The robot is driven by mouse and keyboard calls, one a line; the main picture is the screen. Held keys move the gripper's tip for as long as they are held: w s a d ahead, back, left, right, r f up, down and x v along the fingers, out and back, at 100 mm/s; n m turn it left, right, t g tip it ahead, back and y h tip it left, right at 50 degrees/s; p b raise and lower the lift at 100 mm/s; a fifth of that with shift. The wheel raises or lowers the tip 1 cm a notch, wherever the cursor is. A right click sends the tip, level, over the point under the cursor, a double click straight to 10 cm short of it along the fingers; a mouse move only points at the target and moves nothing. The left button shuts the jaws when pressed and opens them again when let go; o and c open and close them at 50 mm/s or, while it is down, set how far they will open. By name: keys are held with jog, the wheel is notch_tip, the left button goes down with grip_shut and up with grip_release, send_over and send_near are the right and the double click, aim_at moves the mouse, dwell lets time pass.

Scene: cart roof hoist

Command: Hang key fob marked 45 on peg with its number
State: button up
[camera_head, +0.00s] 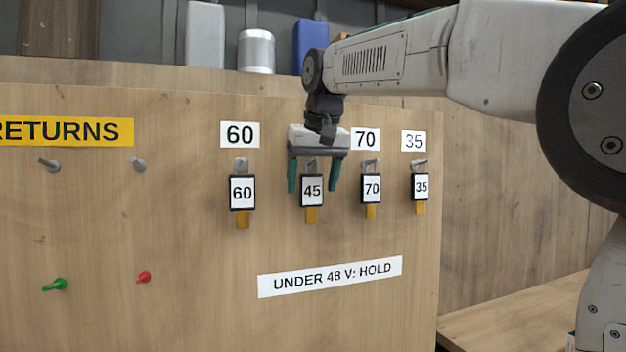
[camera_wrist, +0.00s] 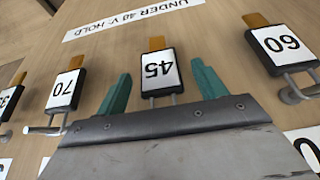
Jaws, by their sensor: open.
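The key fob marked 45 (camera_head: 312,190) is black-edged with a white face and an amber tab below. It hangs on a peg in the row of fobs, and it also shows upside down in the wrist view (camera_wrist: 158,70). The number label above this peg is hidden behind my gripper. My gripper (camera_head: 312,188) is open, with one teal finger on each side of the 45 fob. In the wrist view (camera_wrist: 158,84) gaps show between both fingers and the fob.
Fobs 60 (camera_head: 242,192), 70 (camera_head: 371,187) and 35 (camera_head: 421,186) hang under matching labels. Two bare grey pegs (camera_head: 48,163) (camera_head: 138,164) are below the yellow RETURNS sign (camera_head: 66,130). Green (camera_head: 56,285) and red (camera_head: 144,277) pegs sit lower. A strip reads "UNDER 48 V: HOLD" (camera_head: 330,276).

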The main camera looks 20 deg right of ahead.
jog(key=shift+r, duration=0.15)
jog(key=v, duration=0.8)
jog(key=s+d+f+g, duration=0.1)
jog(key=s+f, duration=1.4)
jog(key=f, duration=0.3)
jog(key=s+d+f+g, duration=0.2)
jog(key=s+f, duration=1.3)
jog(key=f, duration=0.4)
jog(key=shift+s, duration=0.3)
